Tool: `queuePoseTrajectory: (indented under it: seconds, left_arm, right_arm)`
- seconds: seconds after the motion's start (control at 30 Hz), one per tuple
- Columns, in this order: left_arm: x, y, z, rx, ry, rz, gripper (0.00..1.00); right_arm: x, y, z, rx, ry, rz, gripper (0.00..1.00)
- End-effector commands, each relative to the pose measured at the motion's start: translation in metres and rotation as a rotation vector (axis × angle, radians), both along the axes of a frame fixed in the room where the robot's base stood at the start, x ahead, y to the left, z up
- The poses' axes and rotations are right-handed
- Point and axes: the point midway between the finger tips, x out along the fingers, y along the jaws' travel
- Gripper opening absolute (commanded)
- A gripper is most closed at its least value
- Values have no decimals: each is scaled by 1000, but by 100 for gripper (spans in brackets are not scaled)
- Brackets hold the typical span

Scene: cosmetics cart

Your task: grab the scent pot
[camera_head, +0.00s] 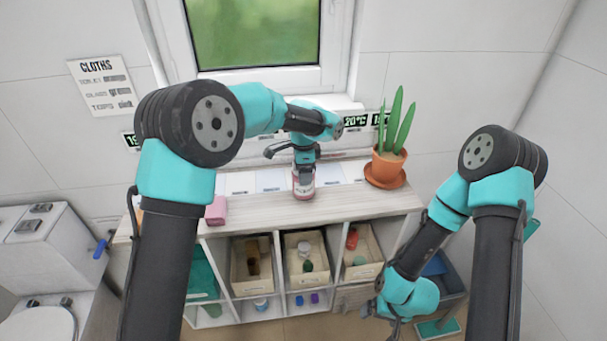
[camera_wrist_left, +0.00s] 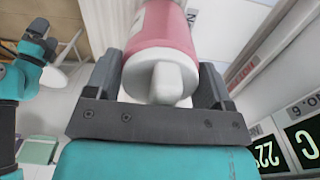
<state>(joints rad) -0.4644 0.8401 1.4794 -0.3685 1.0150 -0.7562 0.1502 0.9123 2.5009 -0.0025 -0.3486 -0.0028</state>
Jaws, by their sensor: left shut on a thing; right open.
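The scent pot (camera_head: 304,187) looks like a pink and white jar at the middle of the cart's top, below the window. In the head view my left gripper (camera_head: 303,168) comes down over it from above. In the left wrist view the pink body of the pot (camera_wrist_left: 162,35), with a white knob at its near end, sits between the two dark fingers of the left gripper (camera_wrist_left: 158,80). The fingers are shut on it. Its base seems at the cart top; I cannot tell if it touches. My right gripper (camera_head: 393,322) is open, low in front of the cart's right side.
Bins with small items fill the shelves below. A toilet (camera_head: 40,250) stands at the left. Temperature displays line the wall behind.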

Motion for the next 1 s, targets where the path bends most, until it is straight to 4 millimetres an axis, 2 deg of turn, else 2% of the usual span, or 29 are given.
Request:
queuePoseTrajectory:
  seconds: [0.2, 0.47, 0.57, 0.9, 1.0]
  left_arm:
    - [0, -1, 24, -1, -3, 0, 15]
    - [-30, 0, 25, 1, -1, -1, 15]
    - [-48, 0, 27, 1, -1, -2, 15]
    - [-124, 0, 33, 1, -1, -3, 15]
    - [-140, 0, 34, 0, -1, -2, 15]
  right_arm:
    - [0, 0, 0, 0, 0, 0, 94]
    - [0, 0, 0, 0, 0, 0, 94]
    - [0, 0, 0, 0, 0, 0, 94]
    - [0, 0, 0, 0, 0, 0, 94]
    - [0, 0, 0, 0, 0, 0, 94]
